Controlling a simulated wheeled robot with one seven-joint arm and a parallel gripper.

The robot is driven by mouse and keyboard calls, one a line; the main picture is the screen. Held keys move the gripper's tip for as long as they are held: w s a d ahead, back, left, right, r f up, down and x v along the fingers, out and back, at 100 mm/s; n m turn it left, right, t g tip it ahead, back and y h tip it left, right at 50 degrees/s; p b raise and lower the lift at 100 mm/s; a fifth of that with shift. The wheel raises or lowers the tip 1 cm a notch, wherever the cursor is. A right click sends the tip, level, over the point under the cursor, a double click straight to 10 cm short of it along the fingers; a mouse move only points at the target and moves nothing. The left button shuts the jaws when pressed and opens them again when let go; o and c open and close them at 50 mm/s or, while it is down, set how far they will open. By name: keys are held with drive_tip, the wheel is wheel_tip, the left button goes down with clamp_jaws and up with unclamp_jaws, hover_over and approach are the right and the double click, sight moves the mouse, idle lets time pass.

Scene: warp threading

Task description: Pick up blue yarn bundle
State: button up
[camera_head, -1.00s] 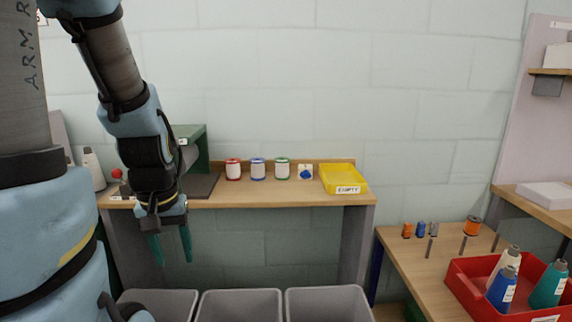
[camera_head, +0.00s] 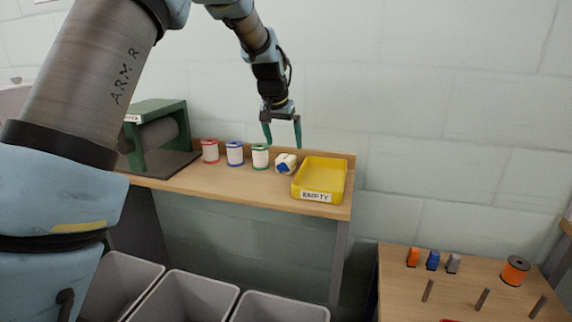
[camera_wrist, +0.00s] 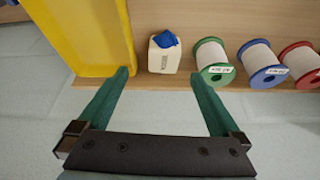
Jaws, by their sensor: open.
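A small white labelled piece with a blue bundle on it (camera_head: 286,165) sits on the wooden shelf, between the green-rimmed spool and the yellow tray. In the wrist view the blue bundle (camera_wrist: 165,40) lies on top of its white body, just ahead of and between my fingertips. I cannot tell if the white part is a wrap or a holder. My gripper (camera_head: 283,138) is open and empty, with green fingers pointing down above it. It also shows in the wrist view (camera_wrist: 160,78), with nothing between the fingers.
The yellow tray (camera_head: 304,186) marked EMPTY stands right of the bundle. Green (camera_head: 260,156), blue (camera_head: 235,153) and red (camera_head: 210,150) spools stand left. Grey bins (camera_head: 197,290) are below. A lower table (camera_head: 400,300) holds a small blue piece (camera_head: 433,260).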

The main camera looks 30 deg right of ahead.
sight(285, 158)
drive_tip(key=x, duration=0.2)
drive_tip(key=p+x, duration=0.1)
drive_tip(key=x, duration=0.2)
drive_tip(key=p+x, duration=0.1)
drive_tip(key=x, duration=0.2)
drive_tip(key=shift+w+a+f, duration=0.2)
drive_tip(key=shift+w, duration=0.1)
drive_tip(key=shift+c, duration=0.2)
drive_tip(key=c, duration=1.4)
